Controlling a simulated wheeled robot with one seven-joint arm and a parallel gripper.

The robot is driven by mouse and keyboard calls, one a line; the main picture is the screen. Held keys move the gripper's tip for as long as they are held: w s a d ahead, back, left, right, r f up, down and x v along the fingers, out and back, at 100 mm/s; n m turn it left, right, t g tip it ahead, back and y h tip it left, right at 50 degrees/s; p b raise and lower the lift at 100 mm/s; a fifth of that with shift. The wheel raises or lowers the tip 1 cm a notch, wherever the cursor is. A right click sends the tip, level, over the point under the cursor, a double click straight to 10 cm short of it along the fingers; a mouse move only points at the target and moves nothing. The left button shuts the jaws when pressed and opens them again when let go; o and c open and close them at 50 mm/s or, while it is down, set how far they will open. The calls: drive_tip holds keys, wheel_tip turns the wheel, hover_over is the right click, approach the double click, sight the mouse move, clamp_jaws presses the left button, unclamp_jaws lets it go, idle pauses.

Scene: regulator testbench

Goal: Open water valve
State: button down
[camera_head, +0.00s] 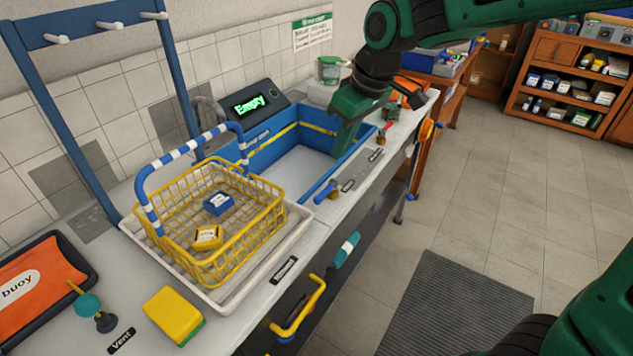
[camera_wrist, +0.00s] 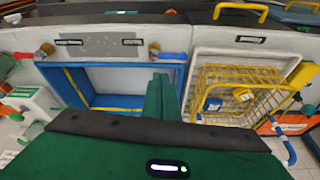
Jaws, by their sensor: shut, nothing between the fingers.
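A blue-walled tank (camera_head: 305,153) is set into the bench, with a display (camera_head: 250,104) reading "Empty" behind it. A valve with a blue handle (camera_head: 325,192) is on the bench's front strip by the tank's near corner; it also shows in the wrist view (camera_wrist: 172,56). A valve with a red handle (camera_head: 384,132) is at the far end of that strip; it also shows in the wrist view (camera_wrist: 26,55). Their small labels are unreadable, so I cannot tell which is the water valve. My gripper (camera_head: 345,138) is shut and empty above the tank, apart from both handles.
A yellow wire basket (camera_head: 272,222) with a blue and a yellow block stands in a white tray (camera_head: 295,236) left of the tank. A yellow-green sponge (camera_head: 173,315) and an orange "buoy" case (camera_head: 40,290) lie nearer. The floor right of the bench is open.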

drive_tip(key=n, duration=0.2)
hover_over(325, 192)
drive_tip(key=a, duration=0.2)
drive_tip(key=shift+w+r+y, duration=0.1)
drive_tip(key=shift+w+y, duration=0.2)
drive_tip(key=shift+w, duration=0.15)
drive_tip(key=x, duration=1)
drive_tip(key=shift+s+d+f, duration=0.2)
drive_tip(key=shift+s+d, duration=0.4)
drive_tip(key=shift+d, duration=0.15)
drive_tip(key=shift+s+d+f, duration=0.2)
drive_tip(key=shift+s+d, duration=0.4)
drive_tip(key=shift+d, duration=0.15)
drive_tip(key=shift+s+a, duration=0.1)
